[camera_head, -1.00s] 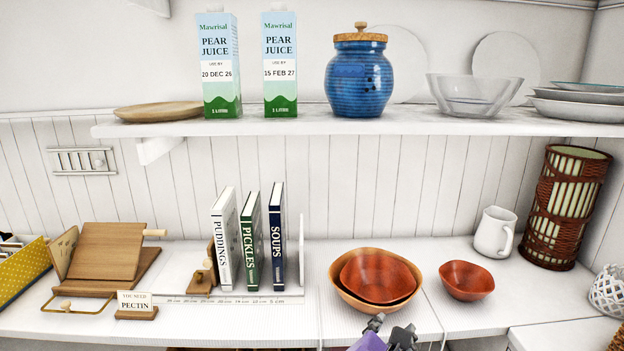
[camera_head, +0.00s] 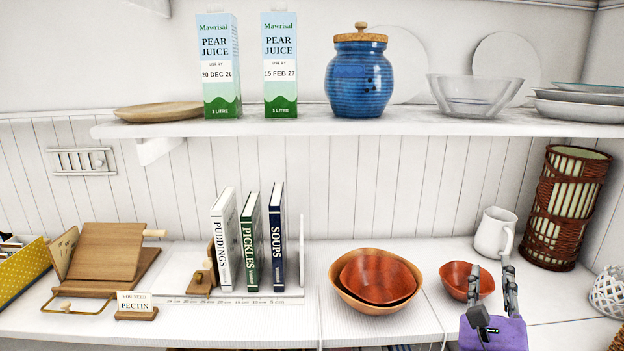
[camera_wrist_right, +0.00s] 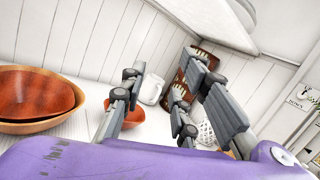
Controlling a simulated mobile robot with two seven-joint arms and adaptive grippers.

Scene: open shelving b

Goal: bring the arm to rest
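My right gripper (camera_head: 491,287) has a purple body and grey fingers. It stands over the right part of the counter, fingers pointing up and away, in front of the small red-brown bowl (camera_head: 460,278), whose right part it hides. In the right wrist view the two fingers of the gripper (camera_wrist_right: 158,98) are spread well apart with nothing between them held. The small bowl (camera_wrist_right: 128,118) shows behind the left finger there. My left gripper is in neither view.
A wooden bowl (camera_head: 345,296) with a red-brown bowl (camera_head: 377,278) in it sits left of my gripper. A white jug (camera_head: 494,233) and a wicker lamp (camera_head: 566,207) stand behind it. The shelf (camera_head: 330,122) above holds cartons, a blue jar and glass bowls.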

